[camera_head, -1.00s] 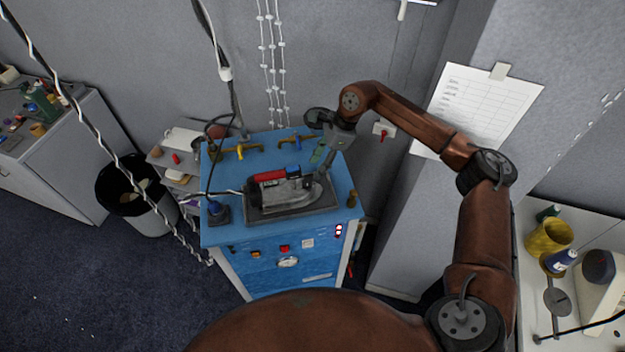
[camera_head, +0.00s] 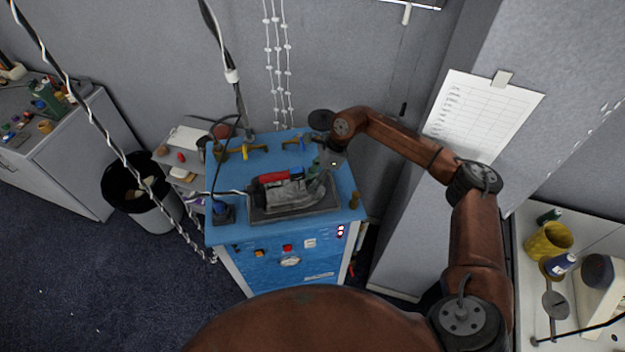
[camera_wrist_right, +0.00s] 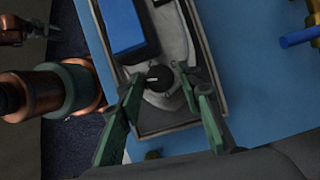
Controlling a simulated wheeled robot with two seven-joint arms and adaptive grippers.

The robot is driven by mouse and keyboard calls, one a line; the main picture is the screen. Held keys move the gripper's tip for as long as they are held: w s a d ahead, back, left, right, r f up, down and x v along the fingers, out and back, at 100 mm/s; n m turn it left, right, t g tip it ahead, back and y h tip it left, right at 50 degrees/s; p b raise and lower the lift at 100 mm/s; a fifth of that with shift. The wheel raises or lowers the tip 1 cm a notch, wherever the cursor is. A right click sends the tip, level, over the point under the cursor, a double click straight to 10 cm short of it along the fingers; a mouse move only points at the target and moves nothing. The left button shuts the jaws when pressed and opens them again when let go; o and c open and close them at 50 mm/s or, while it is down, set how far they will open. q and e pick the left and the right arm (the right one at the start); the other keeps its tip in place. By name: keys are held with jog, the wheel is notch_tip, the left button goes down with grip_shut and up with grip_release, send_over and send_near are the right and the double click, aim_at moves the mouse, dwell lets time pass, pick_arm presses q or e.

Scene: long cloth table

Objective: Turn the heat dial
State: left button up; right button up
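The heat dial (camera_wrist_right: 160,77) is a small black round knob with a pale mark, on the grey end of the iron (camera_head: 290,196). The iron has a red handle with a blue end and rests on a dark plate on the blue cabinet. In the right wrist view my right gripper's green fingers (camera_wrist_right: 161,84) are spread, one on each side of the dial, with a visible gap to it. In the head view the right gripper (camera_head: 317,170) hangs over the iron's right end, and I cannot make out the dial there. My left gripper is not in view.
The blue cabinet (camera_head: 225,233) has brass and blue valves (camera_head: 245,152) along its back edge and a brass fitting (camera_head: 354,200) at right. A cable runs to the iron's left. A grey wall pillar stands close right of the cabinet.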

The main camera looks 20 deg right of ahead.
grip_shut()
jog(key=shift+m, duration=0.3)
jog(key=m+t+b, duration=0.1)
jog(key=m, duration=0.1)
jog(key=m+t+b, duration=0.1)
jog(key=m+b, duration=0.1)
jog(key=m, duration=0.1)
jog(key=shift+s+f+h, duration=0.1)
jog(key=shift+s+h, duration=0.05)
jog(key=shift+h, duration=0.25)
jog(key=shift+s+a+m+t+h+b, duration=0.1)
jog(key=shift+m+t+h+b, duration=0.2)
jog(key=shift+m+b, duration=0.5)
jog(key=shift+a+m+t+h+b, duration=0.1)
jog(key=shift+m+t+h+b, duration=0.3)
jog(key=shift+m, duration=0.7)
jog(key=shift+o, duration=1.7)
grip_release()
